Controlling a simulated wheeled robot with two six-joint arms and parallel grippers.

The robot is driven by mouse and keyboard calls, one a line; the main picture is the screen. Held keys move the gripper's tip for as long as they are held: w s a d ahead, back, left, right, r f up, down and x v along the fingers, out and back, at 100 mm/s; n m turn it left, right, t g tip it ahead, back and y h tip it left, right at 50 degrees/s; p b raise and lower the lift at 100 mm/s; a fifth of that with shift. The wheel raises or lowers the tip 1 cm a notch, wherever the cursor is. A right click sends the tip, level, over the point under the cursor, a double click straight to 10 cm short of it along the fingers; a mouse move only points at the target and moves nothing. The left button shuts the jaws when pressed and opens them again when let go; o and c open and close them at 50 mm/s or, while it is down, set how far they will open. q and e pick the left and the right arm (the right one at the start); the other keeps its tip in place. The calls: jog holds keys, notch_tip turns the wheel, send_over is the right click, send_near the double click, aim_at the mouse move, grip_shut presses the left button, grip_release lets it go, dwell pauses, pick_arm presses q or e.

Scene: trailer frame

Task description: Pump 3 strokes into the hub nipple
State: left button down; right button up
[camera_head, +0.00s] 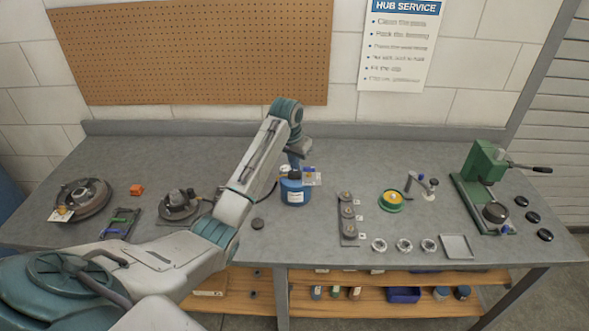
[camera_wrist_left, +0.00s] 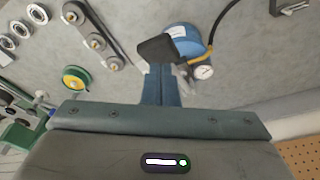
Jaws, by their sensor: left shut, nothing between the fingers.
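A blue grease pump (camera_head: 295,193) with a dark top and a pale label stands on the bench near the middle. It also shows in the wrist view (camera_wrist_left: 185,42), with a round gauge (camera_wrist_left: 203,72) beside it. A dark hose (camera_head: 268,194) runs from it to the left towards a grey hub (camera_head: 179,207); the hub nipple is too small to make out. My left gripper (camera_head: 296,160) points down just above the pump's top. In the wrist view its blue fingers (camera_wrist_left: 160,85) are together and empty; I cannot tell whether they touch the pump. My right gripper is out of view.
A drum-like hub (camera_head: 82,198), an orange block (camera_head: 137,189) and a small rack (camera_head: 120,222) are at left. A bearing strip (camera_head: 347,214), green-yellow tin (camera_head: 391,201), several rings, a tray (camera_head: 457,247) and a green press (camera_head: 480,165) stand right. The rear bench is clear.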

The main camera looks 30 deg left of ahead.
aim_at(294, 174)
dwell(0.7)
pick_arm(q)
jog(key=shift+f, duration=0.55)
jog(key=shift+s+d+f, duration=0.1)
jog(key=shift+s+f, duration=0.1)
jog(key=shift+f, duration=0.4)
jog(key=shift+s+d+f, duration=0.1)
jog(key=shift+s+f, duration=0.05)
jog(key=shift+f, duration=0.4)
